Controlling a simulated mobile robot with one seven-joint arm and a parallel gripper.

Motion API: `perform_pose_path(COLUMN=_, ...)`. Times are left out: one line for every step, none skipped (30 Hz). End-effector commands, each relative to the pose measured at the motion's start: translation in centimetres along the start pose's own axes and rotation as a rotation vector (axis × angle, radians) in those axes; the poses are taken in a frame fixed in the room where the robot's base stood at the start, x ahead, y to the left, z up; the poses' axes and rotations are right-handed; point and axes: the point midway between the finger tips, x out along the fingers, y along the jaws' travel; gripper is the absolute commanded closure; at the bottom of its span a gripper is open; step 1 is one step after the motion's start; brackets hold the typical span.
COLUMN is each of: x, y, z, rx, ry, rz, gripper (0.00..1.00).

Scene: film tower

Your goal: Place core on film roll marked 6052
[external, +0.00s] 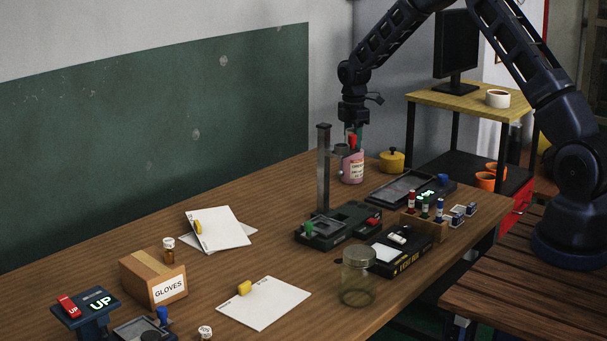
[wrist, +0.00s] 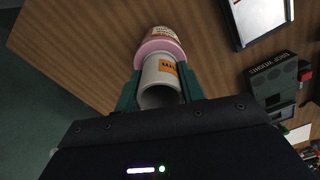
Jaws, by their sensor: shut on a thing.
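My gripper (external: 353,130) is over the far end of the wooden table, just above a pink labelled container (external: 352,169). In the wrist view, its green fingers (wrist: 159,86) are shut on a grey hollow cylinder (wrist: 160,70) with an orange label, which may be the core. Its open end faces the camera. The pink container (wrist: 158,44) shows just past its far end; I cannot tell whether they touch. In the external view the cylinder is mostly hidden, with a red patch showing at the fingers. No marking 6052 is readable in either view.
A tall metal post (external: 323,168) on a dark device stands close left of my gripper. A yellow pot (external: 391,160) stands to the right. A vial rack (external: 424,223), a glass jar (external: 358,277) and a gloves box (external: 153,277) are nearer the front.

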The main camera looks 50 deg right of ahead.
Motion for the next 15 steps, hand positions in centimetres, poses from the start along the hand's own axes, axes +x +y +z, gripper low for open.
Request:
perform_pose_path(x=0.10, y=-0.01, z=0.00, rx=0.000, ry=0.000, rz=0.000, gripper=0.83)
perform_pose_path(x=0.18, y=-0.01, z=0.00, rx=0.000, ry=0.000, rz=0.000, gripper=0.83)
perform_pose_path(x=0.27, y=-0.01, z=-0.01, rx=0.000, ry=0.000, rz=0.000, gripper=0.83)
perform_pose_path(x=0.25, y=0.00, z=-0.02, rx=0.000, ry=0.000, rz=0.000, gripper=0.57)
perform_pose_path(x=0.24, y=0.00, z=-0.02, rx=0.000, ry=0.000, rz=0.000, gripper=0.51)
perform_pose_path(x=0.24, y=0.00, z=-0.02, rx=0.000, ry=0.000, rz=0.000, gripper=0.43)
perform_pose_path(x=0.24, y=0.00, z=-0.01, rx=0.000, ry=0.000, rz=0.000, gripper=0.39)
perform_pose_path(x=0.24, y=0.00, z=-0.02, rx=0.000, ry=0.000, rz=0.000, gripper=0.39)
perform_pose_path(x=0.24, y=0.00, z=-0.02, rx=0.000, ry=0.000, rz=0.000, gripper=0.39)
perform_pose_path(x=0.24, y=-0.01, z=-0.02, rx=0.000, ry=0.000, rz=0.000, gripper=0.39)
perform_pose_path(x=0.24, y=-0.01, z=-0.02, rx=0.000, ry=0.000, rz=0.000, gripper=0.39)
perform_pose_path(x=0.24, y=-0.01, z=-0.01, rx=0.000, ry=0.000, rz=0.000, gripper=0.39)
perform_pose_path(x=0.23, y=-0.01, z=-0.01, rx=0.000, ry=0.000, rz=0.000, gripper=0.39)
perform_pose_path(x=0.23, y=-0.01, z=-0.02, rx=0.000, ry=0.000, rz=0.000, gripper=0.39)
perform_pose_path(x=0.19, y=0.00, z=-0.02, rx=0.000, ry=0.000, rz=0.000, gripper=0.39)
